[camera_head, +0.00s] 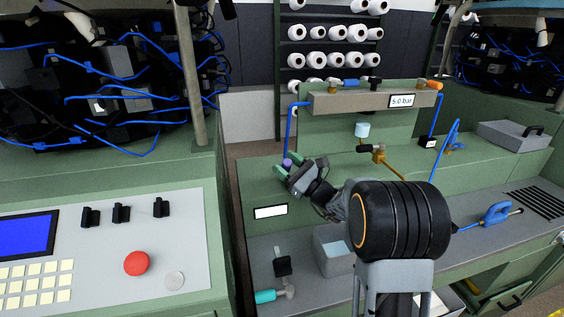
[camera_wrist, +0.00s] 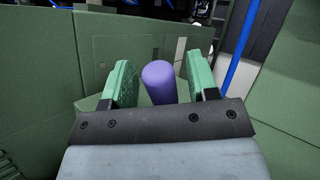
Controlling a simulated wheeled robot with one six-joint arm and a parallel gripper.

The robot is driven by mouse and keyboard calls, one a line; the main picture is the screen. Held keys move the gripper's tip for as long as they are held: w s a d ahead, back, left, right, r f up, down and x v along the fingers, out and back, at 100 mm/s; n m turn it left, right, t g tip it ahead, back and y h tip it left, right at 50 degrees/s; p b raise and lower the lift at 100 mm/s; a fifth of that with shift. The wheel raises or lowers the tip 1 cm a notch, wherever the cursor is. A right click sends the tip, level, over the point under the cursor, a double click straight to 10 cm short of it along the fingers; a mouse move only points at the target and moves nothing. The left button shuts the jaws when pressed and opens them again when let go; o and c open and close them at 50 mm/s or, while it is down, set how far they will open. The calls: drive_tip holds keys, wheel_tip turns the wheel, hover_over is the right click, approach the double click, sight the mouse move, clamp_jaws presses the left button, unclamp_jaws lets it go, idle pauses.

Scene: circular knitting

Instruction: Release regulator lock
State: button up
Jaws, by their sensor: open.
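A purple cylindrical knob (camera_head: 287,162) shows at the lower end of a blue hose in the head view, above the green machine surface. It may be the regulator's knob; its lock state cannot be told. In the wrist view the purple knob (camera_wrist: 160,84) stands between the two green finger pads. My gripper (camera_head: 290,169) is at the knob, and its fingers are open around it. In the wrist view my gripper (camera_wrist: 162,72) shows gaps on both sides of the knob. The knob's lower part is hidden behind the gripper's dark front edge.
A grey manifold (camera_head: 360,101) with a 5.0 bar display (camera_head: 401,101) runs above the work area. A brass fitting (camera_head: 379,154) is to the right. A grey bin (camera_head: 331,254) and a teal-handled tool (camera_head: 268,296) are below. A control panel with a red button (camera_head: 136,263) is at left.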

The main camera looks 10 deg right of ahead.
drive_tip(key=v, duration=0.5)
drive_tip(key=shift+s+d+f, duration=0.15)
drive_tip(key=shift+s+d, duration=0.1)
drive_tip(key=shift+s, duration=0.05)
